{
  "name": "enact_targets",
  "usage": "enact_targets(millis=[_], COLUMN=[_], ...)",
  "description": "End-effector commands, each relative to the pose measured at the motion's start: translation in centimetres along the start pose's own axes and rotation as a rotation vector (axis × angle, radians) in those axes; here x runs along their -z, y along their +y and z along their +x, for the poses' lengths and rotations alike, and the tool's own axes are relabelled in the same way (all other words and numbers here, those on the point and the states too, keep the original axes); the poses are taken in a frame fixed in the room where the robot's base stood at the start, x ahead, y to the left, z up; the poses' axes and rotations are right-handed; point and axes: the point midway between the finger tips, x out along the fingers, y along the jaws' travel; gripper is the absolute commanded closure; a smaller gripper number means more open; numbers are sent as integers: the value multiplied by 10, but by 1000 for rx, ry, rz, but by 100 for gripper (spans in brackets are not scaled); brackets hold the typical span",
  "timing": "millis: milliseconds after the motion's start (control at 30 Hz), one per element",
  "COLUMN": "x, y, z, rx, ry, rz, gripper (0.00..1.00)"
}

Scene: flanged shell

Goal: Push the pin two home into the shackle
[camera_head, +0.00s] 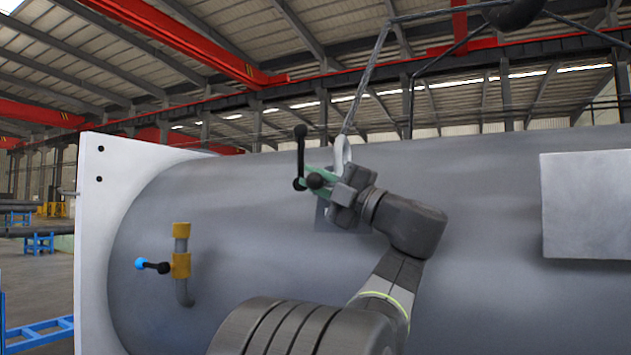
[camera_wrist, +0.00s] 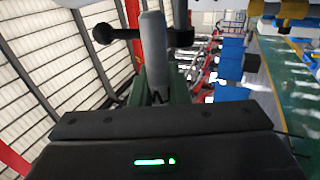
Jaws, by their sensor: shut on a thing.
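The pale grey shackle (camera_head: 343,151) hangs at the end of a wire rope above the grey shell. My gripper (camera_head: 318,177), with green fingers, is beside and just below it in the head view. It is shut on the pin, whose black bar handle (camera_head: 300,155) with ball ends stands upright at the fingertips. In the wrist view a light grey rounded part (camera_wrist: 153,45) lies in line with my gripper (camera_wrist: 155,75), and a black ball-ended bar (camera_wrist: 108,33) crosses behind it. How far the pin sits in the shackle is hidden.
The shell (camera_head: 440,170) has a white end flange (camera_head: 95,230) at the left and a pale plate (camera_head: 588,205) at the right. An orange-collared pipe fitting (camera_head: 181,265) with a blue-tipped handle stands out at the lower left. The wire rope (camera_head: 366,80) rises above my gripper.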

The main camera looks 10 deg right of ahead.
Motion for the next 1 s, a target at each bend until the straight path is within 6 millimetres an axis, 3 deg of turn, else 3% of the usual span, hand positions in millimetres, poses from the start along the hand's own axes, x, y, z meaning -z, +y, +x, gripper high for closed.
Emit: enact_targets(millis=[1000], x=[-18], y=[1], z=[0], rx=[0], ry=[0], rz=[-1], gripper=[100])
